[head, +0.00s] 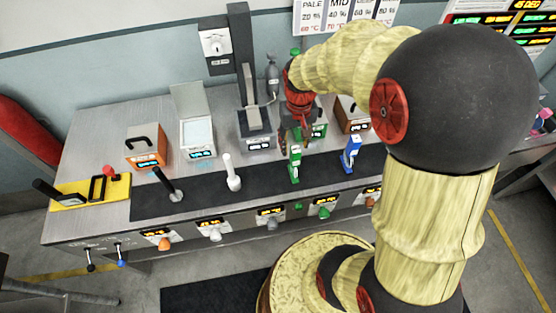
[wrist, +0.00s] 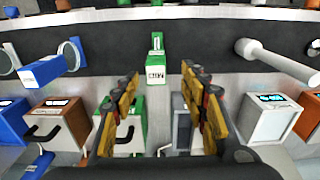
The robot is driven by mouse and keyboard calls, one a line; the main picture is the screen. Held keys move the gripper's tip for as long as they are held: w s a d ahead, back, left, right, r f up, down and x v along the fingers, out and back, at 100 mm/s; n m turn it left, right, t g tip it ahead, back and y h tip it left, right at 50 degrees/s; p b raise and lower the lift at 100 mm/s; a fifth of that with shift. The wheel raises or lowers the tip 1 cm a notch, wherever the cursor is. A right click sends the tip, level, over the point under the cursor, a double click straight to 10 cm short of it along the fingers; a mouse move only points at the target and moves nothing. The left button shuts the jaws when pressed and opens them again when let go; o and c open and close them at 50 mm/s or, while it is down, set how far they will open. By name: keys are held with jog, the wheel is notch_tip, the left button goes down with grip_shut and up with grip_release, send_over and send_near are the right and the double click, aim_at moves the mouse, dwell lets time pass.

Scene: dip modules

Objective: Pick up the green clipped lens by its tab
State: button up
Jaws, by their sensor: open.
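The green clipped lens (head: 294,170) stands upright on the dark mat in the head view, right of the middle. In the wrist view it is a green piece (wrist: 157,44) with a white printed label, just beyond my fingertips and between their lines. My gripper (wrist: 161,73) is open and empty, with one yellow and black finger to each side. In the head view my gripper (head: 300,135) hangs just behind and above the lens. I cannot tell whether it touches the lens. The lens's tab is not clear to me.
A blue clipped piece (head: 350,155) stands to the right on the dark mat (head: 210,188). Boxes, including an orange one (head: 147,147), line the back. Knobs line the bench front.

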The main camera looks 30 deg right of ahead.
aim_at(295, 158)
jog(key=shift+w+d+f, duration=0.1)
jog(key=shift+w+f, duration=0.1)
jog(key=shift+f, duration=0.7)
jog(key=f, duration=0.2)
jog(key=f+b, duration=0.1)
jog(key=f, duration=0.4)
jog(key=shift+s+d+f+b, duration=0.1)
jog(key=shift+d+f+b, duration=0.15)
jog(key=shift+f+b, duration=0.05)
jog(key=shift+c, duration=0.4)
grip_shut()
